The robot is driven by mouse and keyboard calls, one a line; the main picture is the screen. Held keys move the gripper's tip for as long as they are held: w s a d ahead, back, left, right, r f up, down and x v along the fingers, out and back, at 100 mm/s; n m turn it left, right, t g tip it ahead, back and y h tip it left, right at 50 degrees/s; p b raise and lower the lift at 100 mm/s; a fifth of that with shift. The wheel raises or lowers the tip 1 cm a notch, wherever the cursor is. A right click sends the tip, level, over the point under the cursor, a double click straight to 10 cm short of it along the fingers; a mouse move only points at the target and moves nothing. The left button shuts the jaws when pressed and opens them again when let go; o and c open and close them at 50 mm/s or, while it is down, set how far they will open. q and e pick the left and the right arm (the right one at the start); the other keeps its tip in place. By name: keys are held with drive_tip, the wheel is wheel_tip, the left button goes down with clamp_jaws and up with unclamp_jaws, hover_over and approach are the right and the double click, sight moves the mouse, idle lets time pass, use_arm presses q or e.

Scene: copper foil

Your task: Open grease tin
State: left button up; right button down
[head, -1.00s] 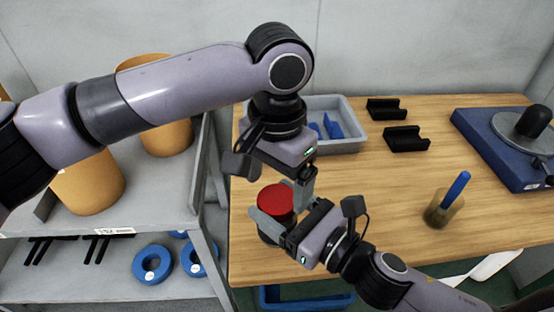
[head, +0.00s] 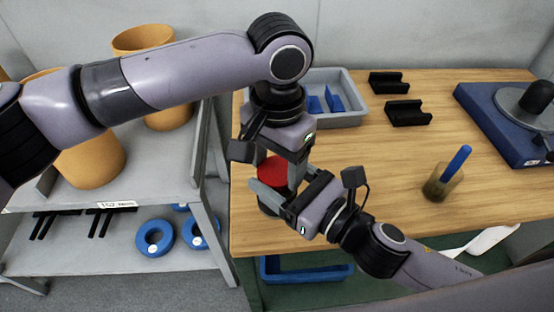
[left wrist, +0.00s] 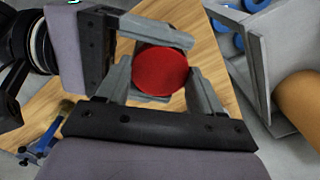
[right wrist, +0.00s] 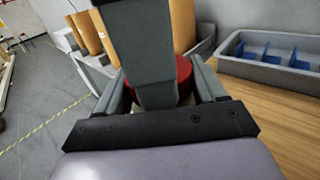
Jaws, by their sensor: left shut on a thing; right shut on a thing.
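The grease tin stands upright near the table's left edge, with a round red lid (head: 271,170) on top and a dark body below, mostly hidden by the grippers. My right gripper (head: 271,200) comes in from the right and is shut on the tin's body. My left gripper (head: 284,172) reaches down from above and is shut on the red lid. In the left wrist view the red lid (left wrist: 160,72) sits between the fingers of my left gripper (left wrist: 162,90). In the right wrist view a left finger hides much of the lid (right wrist: 184,75).
A grey tray (head: 345,105) with blue dividers stands at the back. Two black brackets (head: 407,113), a cup with a blue-handled tool (head: 443,184) and a blue-based machine (head: 505,130) are to the right. A shelf (head: 120,200) with orange containers stands left. The table's middle is clear.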

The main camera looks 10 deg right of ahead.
use_arm(q)
drive_tip(key=n, duration=0.4)
drive_tip(key=shift+n, duration=0.3)
drive_tip(key=o, duration=1.2)
drive_tip(key=shift+c, duration=0.2)
wheel_tip(320, 180, up, 4)
drive_tip(key=shift+d+r, duration=0.1)
drive_tip(key=shift+r, duration=0.2)
